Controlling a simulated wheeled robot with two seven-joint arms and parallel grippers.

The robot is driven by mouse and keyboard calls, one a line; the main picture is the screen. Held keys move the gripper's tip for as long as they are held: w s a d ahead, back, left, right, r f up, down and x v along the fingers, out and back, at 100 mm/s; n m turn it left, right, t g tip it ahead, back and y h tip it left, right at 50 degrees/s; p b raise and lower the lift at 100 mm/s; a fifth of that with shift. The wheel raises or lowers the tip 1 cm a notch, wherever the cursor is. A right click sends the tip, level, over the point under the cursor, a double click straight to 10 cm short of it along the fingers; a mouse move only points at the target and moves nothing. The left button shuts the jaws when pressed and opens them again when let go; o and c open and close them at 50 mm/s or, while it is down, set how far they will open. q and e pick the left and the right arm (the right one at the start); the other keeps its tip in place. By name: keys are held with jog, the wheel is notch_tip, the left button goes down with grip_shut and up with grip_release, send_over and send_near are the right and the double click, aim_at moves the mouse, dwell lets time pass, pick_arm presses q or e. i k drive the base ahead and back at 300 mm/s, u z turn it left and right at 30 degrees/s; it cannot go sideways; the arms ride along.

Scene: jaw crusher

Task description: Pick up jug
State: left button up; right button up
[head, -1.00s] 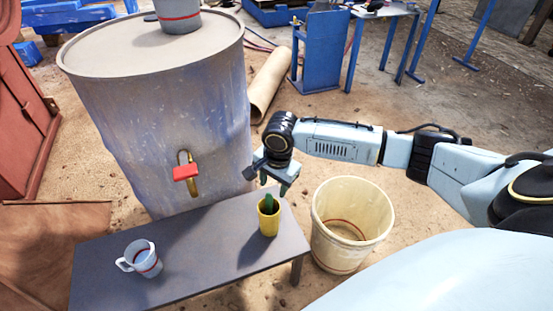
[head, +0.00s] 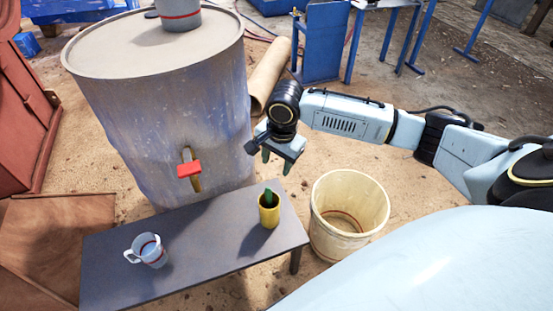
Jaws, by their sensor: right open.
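A white jug (head: 148,251) with a red band and a handle on its left stands tilted-looking on the grey bench (head: 200,256), near its left end. A similar grey-white vessel (head: 180,15) with a red band, cut off by the top edge, stands on the large barrel. My right gripper (head: 276,160) is open and empty. It hangs in the air up and to the right of the jug on the bench, well apart from it, fingers pointing down. My left gripper is not in view.
A yellow cup (head: 269,212) with a green plant in it stands on the bench's right part. The barrel (head: 165,110) with a red-handled tap (head: 189,169) stands behind the bench. A cream bucket (head: 347,210) is on the ground at right.

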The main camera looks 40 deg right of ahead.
aim_at(147, 247)
jog(key=k, duration=1)
